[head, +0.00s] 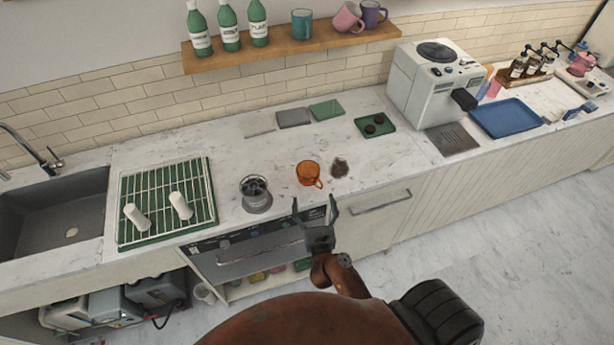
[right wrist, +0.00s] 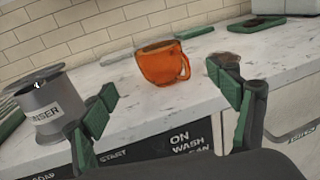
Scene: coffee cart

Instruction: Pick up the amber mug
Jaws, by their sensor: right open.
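The amber mug (head: 308,174) stands upright on the white marble counter, near its front edge, with its handle toward the lower right. It also shows in the right wrist view (right wrist: 161,64), beyond and between the fingertips, with its handle on the right. My right gripper (head: 315,212) is open and empty, in front of the counter edge and just short of the mug. In the right wrist view its green-padded fingers (right wrist: 165,103) are spread wide, apart from the mug. My left gripper is not in view.
A grey rinser (head: 255,195) stands left of the mug. A dark brown spill (head: 339,168) lies just right of it. A green drying rack (head: 128,215) with two white cups is further left. A white coffee machine (head: 425,85) stands at the back right.

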